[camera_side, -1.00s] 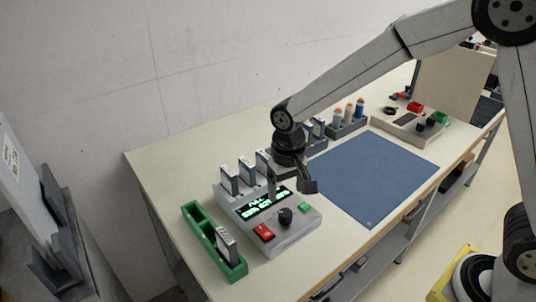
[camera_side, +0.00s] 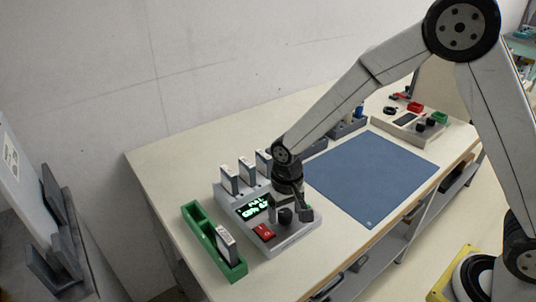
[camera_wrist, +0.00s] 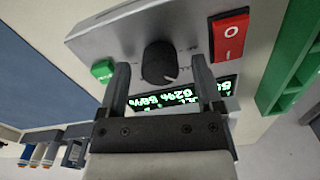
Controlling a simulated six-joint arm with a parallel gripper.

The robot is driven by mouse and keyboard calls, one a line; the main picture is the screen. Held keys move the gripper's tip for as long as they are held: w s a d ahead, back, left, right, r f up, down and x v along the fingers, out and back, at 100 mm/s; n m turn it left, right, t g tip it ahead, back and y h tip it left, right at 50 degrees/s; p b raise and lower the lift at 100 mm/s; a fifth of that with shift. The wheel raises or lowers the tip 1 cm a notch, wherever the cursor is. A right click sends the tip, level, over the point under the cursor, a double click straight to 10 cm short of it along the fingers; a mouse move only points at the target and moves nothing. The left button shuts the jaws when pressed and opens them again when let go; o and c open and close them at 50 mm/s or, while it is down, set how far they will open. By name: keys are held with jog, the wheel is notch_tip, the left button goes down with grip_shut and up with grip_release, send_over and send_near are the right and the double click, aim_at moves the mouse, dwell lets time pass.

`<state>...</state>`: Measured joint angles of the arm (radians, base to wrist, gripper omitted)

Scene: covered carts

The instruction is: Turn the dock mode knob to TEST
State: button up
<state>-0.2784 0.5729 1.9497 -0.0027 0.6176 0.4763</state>
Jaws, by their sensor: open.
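The dock (camera_side: 296,236) is a grey box with a lit green display (camera_side: 252,208), a red rocker switch (camera_side: 264,232) and a black mode knob (camera_side: 284,216). In the wrist view the knob (camera_wrist: 159,62) stands between my two open fingers, just beyond their tips. My gripper (camera_side: 292,212) is low over the dock, with its fingers on either side of the knob; whether they touch it I cannot tell. A green button (camera_wrist: 103,71) is left of the knob in the wrist view, the red switch (camera_wrist: 230,36) right. The knob's mode labels are too small to read.
Upright grey-white modules (camera_side: 229,180) stand along the dock's back. A green rack (camera_side: 203,238) holding one module is left of the dock. A blue mat (camera_side: 372,176) lies clear to the right. Another device (camera_side: 408,124) stands at the far end of the bench.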

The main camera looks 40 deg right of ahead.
jog(key=shift+c, duration=0.2)
grip_shut()
jog(key=shift+n, duration=0.5)
jog(key=n, duration=0.3)
jog(key=shift+n, duration=2.5)
jog(key=shift+o, duration=0.2)
grip_release()
